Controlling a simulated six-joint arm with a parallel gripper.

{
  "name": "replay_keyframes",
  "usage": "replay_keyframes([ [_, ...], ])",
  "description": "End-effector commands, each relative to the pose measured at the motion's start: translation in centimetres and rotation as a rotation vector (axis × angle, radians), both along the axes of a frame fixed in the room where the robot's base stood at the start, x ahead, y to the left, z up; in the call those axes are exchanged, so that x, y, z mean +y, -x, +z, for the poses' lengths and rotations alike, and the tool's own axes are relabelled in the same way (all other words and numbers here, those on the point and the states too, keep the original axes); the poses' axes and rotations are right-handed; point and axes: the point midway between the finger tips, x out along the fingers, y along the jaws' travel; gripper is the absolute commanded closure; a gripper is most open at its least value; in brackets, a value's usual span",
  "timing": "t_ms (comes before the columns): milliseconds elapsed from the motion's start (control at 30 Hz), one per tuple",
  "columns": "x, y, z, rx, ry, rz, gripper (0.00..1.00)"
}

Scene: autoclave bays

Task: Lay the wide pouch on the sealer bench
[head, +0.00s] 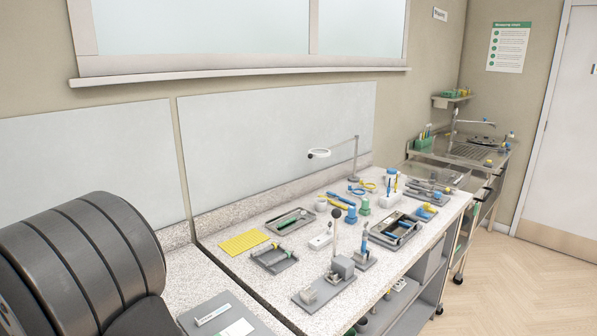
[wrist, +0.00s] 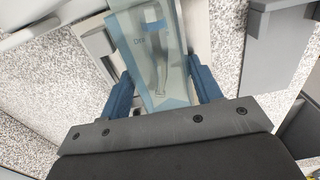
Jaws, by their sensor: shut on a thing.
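In the wrist view, my gripper (wrist: 160,75) has its two blue fingers on either side of a pale blue, see-through pouch (wrist: 148,28), shut on it. A metal instrument shows inside the pouch, and faint print is on its face. The pouch's far end runs out of the top of the picture. I cannot tell from this view alone whether it is the wide one. My gripper and the pouch do not show in the head view. A speckled bench (head: 212,252) runs along the wall there; I cannot tell which part is the sealer bench.
Trays, bottles, a yellow mat (head: 243,242) and a magnifier lamp (head: 319,153) crowd the bench. A grey flat unit (head: 205,301) lies at the near left. Grey fixtures (wrist: 270,50) and speckled surface flank the pouch in the wrist view. A sink stands at the back right.

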Motion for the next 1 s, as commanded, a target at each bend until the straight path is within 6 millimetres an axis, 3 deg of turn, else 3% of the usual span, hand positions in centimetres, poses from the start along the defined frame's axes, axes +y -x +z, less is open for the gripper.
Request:
replay_keyframes([
  [1000,1.0,2.8,0.0,0.0,0.0,0.001,0.73],
])
